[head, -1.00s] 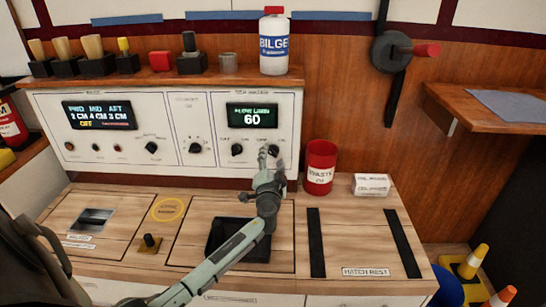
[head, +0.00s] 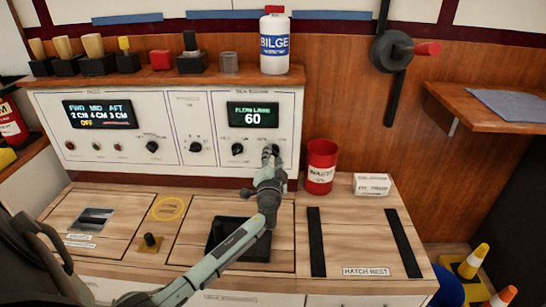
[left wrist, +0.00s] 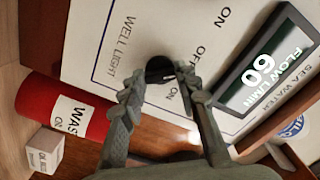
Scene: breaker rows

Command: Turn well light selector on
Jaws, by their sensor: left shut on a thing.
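The well light selector is a black round knob (left wrist: 160,68) beside the printed words WELL LIGHT on the white panel (left wrist: 130,25). The left wrist view shows OFF and ON marks near it, but its pointer direction cannot be told. My left gripper (left wrist: 161,75) has a fingertip on either side of the knob and is shut on it. In the head view my left gripper (head: 270,155) reaches the lower right of the panel and hides most of the knob. My right gripper is in neither view.
Another black knob (head: 237,149) sits just left of the gripper, below a display (head: 253,115) reading 60. A red waste can (head: 320,168) and a white box (head: 371,184) stand to the right. A bilge bottle (head: 274,42) stands on the ledge above.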

